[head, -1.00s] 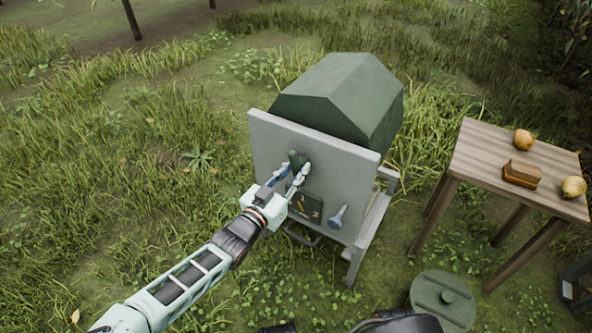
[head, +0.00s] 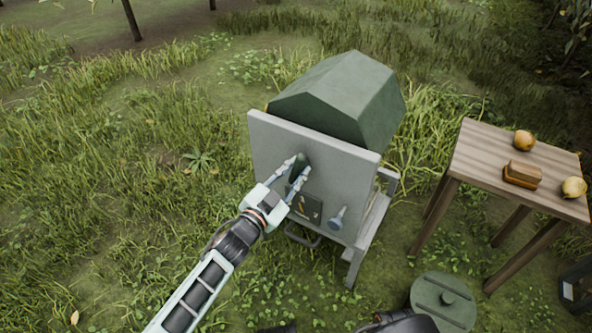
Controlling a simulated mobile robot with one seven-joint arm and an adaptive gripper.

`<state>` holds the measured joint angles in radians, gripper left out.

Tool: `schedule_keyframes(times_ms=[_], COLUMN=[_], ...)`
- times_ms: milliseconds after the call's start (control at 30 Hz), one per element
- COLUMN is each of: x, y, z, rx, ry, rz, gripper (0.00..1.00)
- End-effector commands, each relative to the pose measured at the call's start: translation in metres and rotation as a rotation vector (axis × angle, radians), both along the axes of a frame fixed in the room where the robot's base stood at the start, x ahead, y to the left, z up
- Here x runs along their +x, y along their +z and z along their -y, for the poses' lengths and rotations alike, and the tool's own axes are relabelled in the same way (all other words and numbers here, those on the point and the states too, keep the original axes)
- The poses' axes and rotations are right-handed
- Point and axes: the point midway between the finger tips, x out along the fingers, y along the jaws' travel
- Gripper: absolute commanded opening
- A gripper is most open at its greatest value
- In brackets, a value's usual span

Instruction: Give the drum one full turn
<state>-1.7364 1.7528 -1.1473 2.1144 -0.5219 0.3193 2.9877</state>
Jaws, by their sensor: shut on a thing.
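The green faceted drum (head: 345,95) sits behind an upright grey panel (head: 340,170) on a grey stand. A dark green handle (head: 299,166) stands out from the front of the panel. My gripper (head: 298,172) is shut on this handle, with one finger on each side of it. The fingers partly hide the handle, and how it joins the drum is hidden.
The panel also bears a dark plate with a yellow mark (head: 306,206) and a grey-blue lever (head: 338,217). A round green lid (head: 443,300) is at the lower right. Grass at the left is open.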

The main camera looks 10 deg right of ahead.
Motion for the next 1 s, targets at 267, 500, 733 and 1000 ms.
schedule_keyframes(times_ms=[267,500,733,1000], x=[-0.001,-0.001,-0.0009,-0.0007], y=[0.0006,0.0006,0.0009,0.0009], z=[0.0021,0.0019,0.0015,0.0014], rx=[0.136,0.142,0.212,0.412], ry=[-0.005,-0.005,-0.003,-0.002], rz=[0.11,0.114,0.17,0.327], gripper=[0.0,0.0,0.0,0.0])
